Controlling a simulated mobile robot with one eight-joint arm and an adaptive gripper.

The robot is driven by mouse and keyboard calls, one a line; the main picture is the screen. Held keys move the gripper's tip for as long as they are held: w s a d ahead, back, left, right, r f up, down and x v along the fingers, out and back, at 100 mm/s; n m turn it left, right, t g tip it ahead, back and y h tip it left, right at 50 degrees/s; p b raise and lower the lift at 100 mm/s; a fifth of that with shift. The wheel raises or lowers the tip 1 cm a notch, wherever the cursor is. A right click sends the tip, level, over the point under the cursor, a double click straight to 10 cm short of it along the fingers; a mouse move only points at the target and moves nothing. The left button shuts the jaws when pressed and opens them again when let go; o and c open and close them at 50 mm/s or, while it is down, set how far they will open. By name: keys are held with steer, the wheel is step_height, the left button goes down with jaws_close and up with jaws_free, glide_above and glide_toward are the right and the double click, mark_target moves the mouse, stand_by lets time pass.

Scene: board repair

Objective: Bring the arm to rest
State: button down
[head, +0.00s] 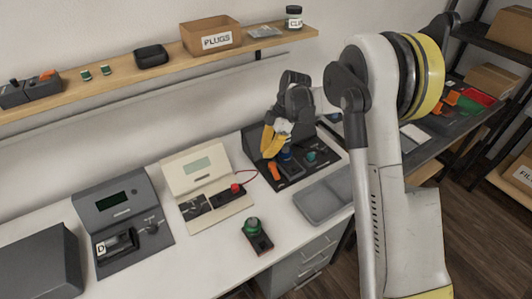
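My arm (375,150) stands large in the right half of the head view, white with a yellow and black ring at its upper joint. It is bent, and its far end reaches left toward the back of the bench. My gripper (271,146), dark with yellow fingers, points down over the dark sloped console (322,155) at the back right of the bench. The fingers overlap in this view, so I cannot tell their gap or whether anything is between them. I cannot tell if they touch the console.
A grey tray (322,206) lies right of centre, near a small green-topped device (255,236). A beige console (195,170) and a dark grey console (120,205) stand further left. The shelf (110,88) above carries a PLUGS box (210,35). Clear bench lies in front.

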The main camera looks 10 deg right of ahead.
steer(key=s+d+r+m+t+h, duration=0.25)
steer(key=s+r+m, duration=0.8)
steer(key=r, duration=0.55)
steer(key=s+d+r+m+t, duration=0.1)
steer(key=s+m, duration=0.3)
steer(key=s, duration=0.5)
steer(key=s+d+r+m+t+h, duration=0.1)
steer(key=s+d+m+t, duration=0.2)
steer(key=s, duration=0.5)
steer(key=shift+s+d+m+t, duration=0.35)
steer(key=shift+m+t, duration=0.1)
steer(key=shift+m, duration=0.3)
steer(key=c, duration=1.8)
jaws_free()
steer(key=shift+s+f+m, duration=0.2)
steer(key=shift+s+m, duration=0.1)
steer(key=o, duration=0.5)
steer(key=shift+s, duration=0.1)
